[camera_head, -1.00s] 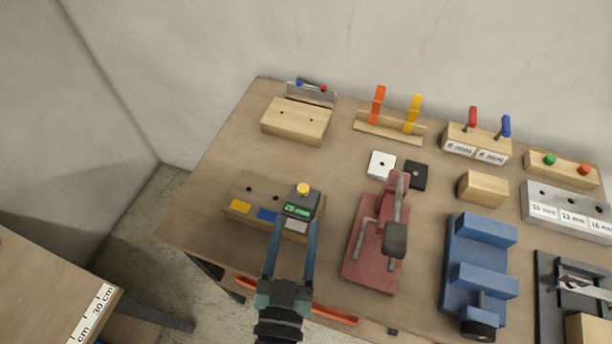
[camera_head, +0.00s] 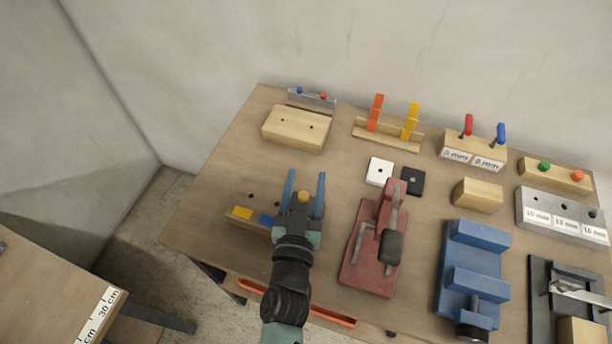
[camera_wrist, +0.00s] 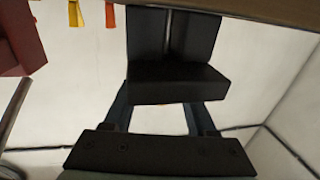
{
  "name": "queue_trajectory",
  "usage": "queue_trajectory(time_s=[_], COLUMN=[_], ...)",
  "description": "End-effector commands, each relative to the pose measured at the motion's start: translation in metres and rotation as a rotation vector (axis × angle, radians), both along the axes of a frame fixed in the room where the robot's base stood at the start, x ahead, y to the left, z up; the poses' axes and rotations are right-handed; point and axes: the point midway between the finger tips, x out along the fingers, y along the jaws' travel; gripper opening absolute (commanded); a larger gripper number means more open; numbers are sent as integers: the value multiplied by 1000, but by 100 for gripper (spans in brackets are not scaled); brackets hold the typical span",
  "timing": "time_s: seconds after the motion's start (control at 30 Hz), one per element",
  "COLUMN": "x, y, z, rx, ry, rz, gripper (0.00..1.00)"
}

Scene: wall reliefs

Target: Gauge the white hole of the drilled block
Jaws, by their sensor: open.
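The drilled block (camera_head: 263,204) lies at the front left of the table, with a yellow patch (camera_head: 242,212) and a blue patch (camera_head: 266,220) on its front. Two dark holes show in its top, behind these patches. The gauge stands on the block's right part; only its yellow knob (camera_head: 304,197) shows clearly. My arm hides the gauge's display, the white patch and the white hole. My gripper (camera_head: 305,178) is open, its blue fingers on either side of the knob in the head view. I cannot tell whether they touch the gauge. The wrist view shows mostly dark shapes.
A red toggle clamp (camera_head: 358,262) stands close to the right, with a white plate (camera_head: 379,171) and a black plate (camera_head: 413,181) behind it. A wooden block (camera_head: 296,127) lies behind. A blue vise (camera_head: 470,282) is farther right. Bare table lies left of the drilled block.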

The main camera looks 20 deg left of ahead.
Motion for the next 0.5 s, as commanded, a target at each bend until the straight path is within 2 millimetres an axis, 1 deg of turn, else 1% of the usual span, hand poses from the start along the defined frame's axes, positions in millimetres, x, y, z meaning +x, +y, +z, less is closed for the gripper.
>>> queue_trajectory(time_s=[0.13, 0.37, 0.4, 0.47, 0.5], x=[6, 6, 6, 6, 6], y=[1, 1, 1, 1, 1], z=[0, 0, 0, 0, 0], rx=[-1, -1, -1, -1, -1], ry=[0, 0, 0, 0, 0], rz=[0, 0, -1, -1, -1], gripper=[57, 57, 53, 43, 35])
